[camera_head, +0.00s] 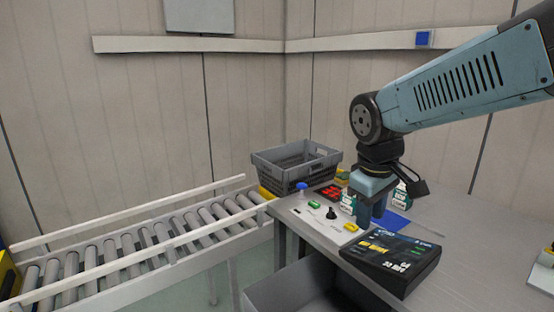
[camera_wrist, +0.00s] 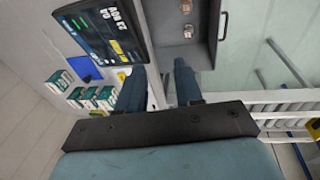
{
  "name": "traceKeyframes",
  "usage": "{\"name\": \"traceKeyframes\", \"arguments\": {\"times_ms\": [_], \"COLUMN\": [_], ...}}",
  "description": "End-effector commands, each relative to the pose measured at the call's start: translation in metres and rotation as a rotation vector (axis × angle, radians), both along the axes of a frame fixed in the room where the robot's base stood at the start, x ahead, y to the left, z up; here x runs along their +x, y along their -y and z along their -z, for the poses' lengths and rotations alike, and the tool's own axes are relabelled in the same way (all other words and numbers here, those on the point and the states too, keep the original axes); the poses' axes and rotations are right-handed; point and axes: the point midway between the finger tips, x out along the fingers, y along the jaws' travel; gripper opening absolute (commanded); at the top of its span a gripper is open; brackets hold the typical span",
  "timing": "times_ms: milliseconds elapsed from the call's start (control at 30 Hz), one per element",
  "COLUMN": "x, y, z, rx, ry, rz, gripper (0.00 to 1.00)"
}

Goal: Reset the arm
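My gripper (camera_head: 371,205) hangs from my blue arm, fingers down, above the near left part of the grey table (camera_head: 464,262). In the wrist view my gripper (camera_wrist: 158,82) shows two blue fingers set apart with nothing between them. It is just behind the black control box (camera_head: 391,259) in the head view. The black box also shows in the wrist view (camera_wrist: 107,35), beyond the fingertips. The gripper hides part of the white panel and of the small boxes behind it.
A white panel (camera_head: 316,222) with buttons sits on the table's left edge. White-green boxes (camera_head: 349,201) and a blue sheet (camera_head: 397,224) lie behind the gripper. A grey crate (camera_head: 296,167) stands at the back. A roller conveyor (camera_head: 150,243) runs left. A grey bin (camera_head: 283,291) is below the table.

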Motion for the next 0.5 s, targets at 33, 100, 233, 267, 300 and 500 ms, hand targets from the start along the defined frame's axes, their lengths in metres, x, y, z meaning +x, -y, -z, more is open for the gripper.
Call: {"name": "traceKeyframes", "arguments": {"times_ms": [33,100,233,267,300,500], "x": [-0.008,-0.017,-0.036,-0.040,-0.045,-0.065], "y": [0.008,0.016,0.029,0.031,0.035,0.045], "z": [-0.006,-0.013,-0.023,-0.025,-0.028,-0.037], "rx": [0.026,0.066,0.140,0.157,0.178,0.264], "ry": [0.034,0.078,0.160,0.178,0.202,0.293], "rz": [0.056,0.135,0.279,0.313,0.353,0.506], "gripper": [0.35,0.35,0.35,0.35,0.35,0.35]}}
